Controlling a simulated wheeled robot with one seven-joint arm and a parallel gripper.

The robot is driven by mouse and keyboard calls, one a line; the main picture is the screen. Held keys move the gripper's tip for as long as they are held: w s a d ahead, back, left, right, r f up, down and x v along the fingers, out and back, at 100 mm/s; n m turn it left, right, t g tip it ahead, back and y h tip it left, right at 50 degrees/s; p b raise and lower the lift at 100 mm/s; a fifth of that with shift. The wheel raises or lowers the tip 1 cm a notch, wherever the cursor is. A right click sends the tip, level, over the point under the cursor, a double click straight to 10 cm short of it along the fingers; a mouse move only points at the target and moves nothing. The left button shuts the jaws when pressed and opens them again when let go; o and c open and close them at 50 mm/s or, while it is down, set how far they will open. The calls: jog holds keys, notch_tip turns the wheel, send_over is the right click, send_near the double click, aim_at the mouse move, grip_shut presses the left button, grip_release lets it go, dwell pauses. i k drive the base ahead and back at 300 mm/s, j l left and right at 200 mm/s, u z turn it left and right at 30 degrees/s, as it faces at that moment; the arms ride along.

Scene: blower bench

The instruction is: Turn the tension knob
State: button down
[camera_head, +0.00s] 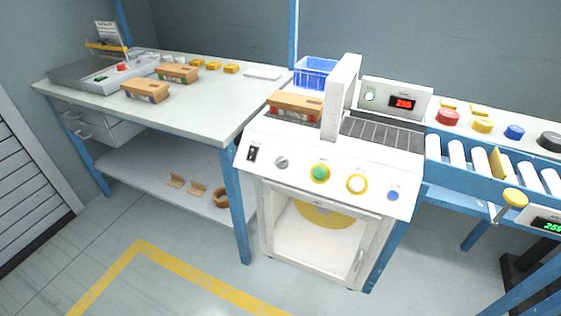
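A white machine (322,150) stands at the centre with a sloped front panel. On the panel are a black rocker switch (253,153), a grey rotary knob (282,162), a green button in a yellow ring (320,173), a white button in a yellow ring (357,184) and a small blue button (393,195). A display box (417,92) behind the panel has red digits and a second round knob (370,97) on its left. The labels are too small to read, so I cannot tell which knob is the tension knob. My gripper is not in view.
A cardboard box (295,106) sits at the machine's left, beside a white upright post (341,98). A roller conveyor (478,155) runs right, with a yellow-topped knob (515,197) at its front. A workbench (200,112) adjoins on the left. The floor in front is clear.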

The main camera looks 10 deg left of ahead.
aim_at(282, 162)
jog(key=i+j+z, duration=0.25)
jog(key=j, duration=0.5)
jog(key=j+z, duration=0.25)
jog(key=j, duration=0.5)
